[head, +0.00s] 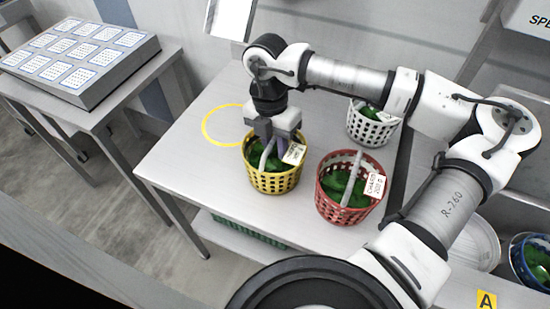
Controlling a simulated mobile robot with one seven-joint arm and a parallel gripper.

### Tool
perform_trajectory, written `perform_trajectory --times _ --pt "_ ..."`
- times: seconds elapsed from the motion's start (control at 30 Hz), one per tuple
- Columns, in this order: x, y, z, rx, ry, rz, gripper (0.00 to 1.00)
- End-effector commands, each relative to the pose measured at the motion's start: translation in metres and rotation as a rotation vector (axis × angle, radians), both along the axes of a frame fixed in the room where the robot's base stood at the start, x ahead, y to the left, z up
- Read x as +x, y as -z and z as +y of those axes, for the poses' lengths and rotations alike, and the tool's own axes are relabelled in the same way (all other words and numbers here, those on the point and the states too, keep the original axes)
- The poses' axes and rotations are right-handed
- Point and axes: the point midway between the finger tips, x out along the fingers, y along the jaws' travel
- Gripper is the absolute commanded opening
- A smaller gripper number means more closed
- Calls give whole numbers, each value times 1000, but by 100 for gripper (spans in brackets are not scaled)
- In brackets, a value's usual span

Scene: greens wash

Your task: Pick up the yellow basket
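The yellow basket (273,182) stands upright on the light table, left of centre, with green leaves and a white label in it. It has a lattice wall and a pale handle. My gripper (275,143) points down right over the basket, with its fingers at the handle. The fingertips overlap the handle and the label, so I cannot tell whether they are closed on it. The basket appears to rest on the table.
A red basket (334,207) of greens stands close on the right, and a white basket (371,128) stands behind it. A yellow ring (205,122) marks the table (175,160) at the back left. A blue basket (517,264) is at the far right. The table's left part is clear.

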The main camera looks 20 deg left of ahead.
Motion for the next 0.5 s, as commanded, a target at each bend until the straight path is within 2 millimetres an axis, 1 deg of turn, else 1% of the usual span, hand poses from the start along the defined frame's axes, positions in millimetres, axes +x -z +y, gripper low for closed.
perform_trajectory --times 0.07,0.23,0.27,0.5 --pt "0 0 0 0 0 0 23" --pt "0 0 0 0 0 0 2" --pt "0 0 0 0 0 0 0" --pt "0 -1 0 0 -1 0 0"
